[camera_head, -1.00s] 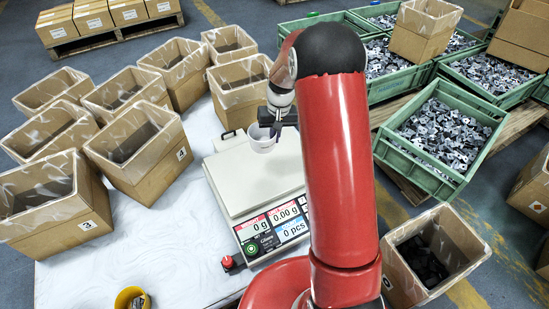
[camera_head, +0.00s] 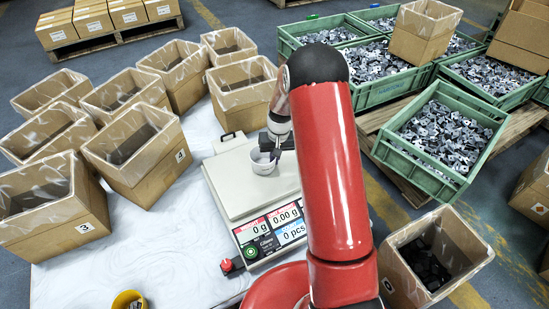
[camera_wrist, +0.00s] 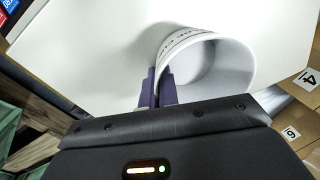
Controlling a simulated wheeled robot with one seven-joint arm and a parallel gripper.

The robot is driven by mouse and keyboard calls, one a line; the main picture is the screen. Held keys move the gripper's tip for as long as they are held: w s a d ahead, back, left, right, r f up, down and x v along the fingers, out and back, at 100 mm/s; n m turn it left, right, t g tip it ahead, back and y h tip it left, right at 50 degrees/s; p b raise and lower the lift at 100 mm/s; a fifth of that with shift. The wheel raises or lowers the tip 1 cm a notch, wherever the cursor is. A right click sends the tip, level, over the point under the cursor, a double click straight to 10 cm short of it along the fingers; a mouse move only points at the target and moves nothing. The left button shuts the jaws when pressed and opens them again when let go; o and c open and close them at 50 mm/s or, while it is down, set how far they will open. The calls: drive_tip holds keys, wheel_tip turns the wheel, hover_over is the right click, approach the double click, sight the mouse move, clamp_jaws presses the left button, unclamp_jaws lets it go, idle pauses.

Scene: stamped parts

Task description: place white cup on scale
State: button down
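The white cup (camera_head: 263,162) is upright over the middle of the scale's plate; I cannot tell whether it touches it. My gripper (camera_head: 277,153) is at the cup's right rim. In the wrist view my gripper (camera_wrist: 157,88) has its purple fingers close together on the wall of the cup (camera_wrist: 215,65), one inside and one outside. The cup is open toward that camera, with dark print on its side. The scale (camera_head: 228,186) has a pale flat plate, which also fills the wrist view (camera_wrist: 85,55). Its displays read 0 g, 0.00 g and 0 pcs.
Several lined cardboard boxes (camera_head: 140,165) stand left of and behind the scale. A yellow cup (camera_head: 128,300) is at the front left. Green crates of metal parts (camera_head: 440,140) and another box (camera_head: 435,255) are to the right.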

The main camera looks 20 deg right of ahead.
drive_tip(key=shift+f, duration=0.25)
drive_tip(key=c, duration=1.7)
unclamp_jaws()
drive_tip(key=shift+r, duration=0.1)
drive_tip(key=shift+r, duration=0.1)
drive_tip(key=s+r+t+p, duration=0.1)
drive_tip(key=s+r, duration=0.2)
drive_tip(key=r, duration=0.8)
drive_tip(key=s+r+p, duration=0.1)
drive_tip(key=s+r, duration=0.1)
drive_tip(key=r, duration=0.9)
drive_tip(key=s+a+r+t, duration=0.1)
drive_tip(key=s+r, duration=0.2)
drive_tip(key=s, duration=0.5)
drive_tip(key=s+a+r+t, duration=0.2)
drive_tip(key=s+r, duration=0.2)
drive_tip(key=s, duration=0.5)
drive_tip(key=s+a+r+n+t+h, duration=0.1)
drive_tip(key=s+r, duration=0.2)
drive_tip(key=s, duration=0.5)
drive_tip(key=shift+s+a+r, duration=0.15)
drive_tip(key=shift+s+r, duration=0.2)
drive_tip(key=shift+s, duration=0.05)
